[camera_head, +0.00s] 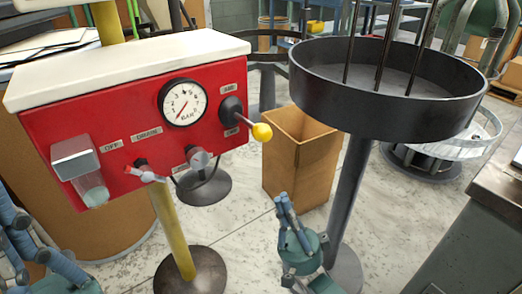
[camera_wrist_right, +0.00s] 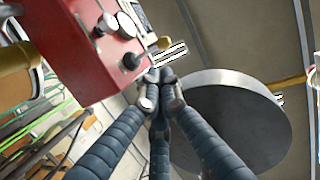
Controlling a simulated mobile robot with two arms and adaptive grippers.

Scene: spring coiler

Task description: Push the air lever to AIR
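A label reading AIR sits above the base, and another, too small to read, sits below. My right gripper (camera_head: 283,200) is below the lever and apart from it, fingers upward. In the right wrist view its fingertips (camera_wrist_right: 160,82) are together with nothing seen between them. My left gripper (camera_head: 20,240) is at the lower left, partly cut off; its closure is unclear.
A pressure gauge (camera_head: 182,102), a clear-bowled filter (camera_head: 80,170) and small valves are on the panel. A dark round tray (camera_head: 385,112) on a post stands right of the lever. A cardboard box (camera_head: 300,160) stands behind. A grey cabinet (camera_head: 480,235) is at right.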

